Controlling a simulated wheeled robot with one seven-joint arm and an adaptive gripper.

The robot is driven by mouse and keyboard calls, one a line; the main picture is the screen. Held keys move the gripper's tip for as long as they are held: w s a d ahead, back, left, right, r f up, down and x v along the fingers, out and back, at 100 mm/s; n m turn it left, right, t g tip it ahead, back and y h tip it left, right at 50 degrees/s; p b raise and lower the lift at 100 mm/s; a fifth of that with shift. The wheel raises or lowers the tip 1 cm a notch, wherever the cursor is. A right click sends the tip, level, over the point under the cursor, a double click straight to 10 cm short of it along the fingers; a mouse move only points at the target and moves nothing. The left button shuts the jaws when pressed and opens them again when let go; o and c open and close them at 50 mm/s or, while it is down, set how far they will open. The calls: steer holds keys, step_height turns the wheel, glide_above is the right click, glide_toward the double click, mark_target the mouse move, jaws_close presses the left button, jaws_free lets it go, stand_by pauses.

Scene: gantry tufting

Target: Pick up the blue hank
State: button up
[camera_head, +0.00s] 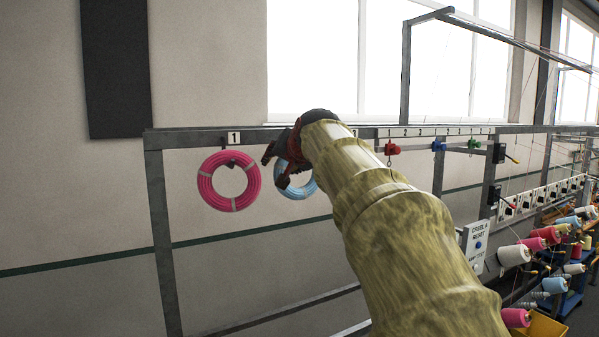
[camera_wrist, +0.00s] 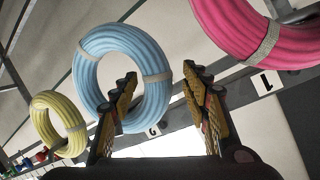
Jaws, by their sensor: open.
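The blue hank (camera_head: 308,187) is a light blue ring with pale bands, hanging from the rail. In the head view my gripper (camera_head: 275,168) and arm cover its upper part. In the wrist view the blue hank (camera_wrist: 118,40) shows almost whole. My gripper (camera_wrist: 159,73) is open and empty. One finger shows over the ring's hole and lower edge, the other outside its right side, so part of the ring appears between them. I cannot tell how deep the fingers reach or whether they touch it.
A pink hank (camera_head: 203,187) hangs to the left on the same rail (camera_head: 200,138); it is close on the right in the wrist view (camera_wrist: 235,35). A yellow hank (camera_wrist: 42,105) hangs on the blue one's other side. Yarn cones (camera_head: 514,256) stand at the right.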

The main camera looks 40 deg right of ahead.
steer(key=p+x, duration=0.1)
steer(key=x, duration=0.3)
steer(key=shift+w+f, duration=0.1)
steer(key=shift+f, duration=0.1)
steer(key=shift+c, duration=0.7)
jaws_close()
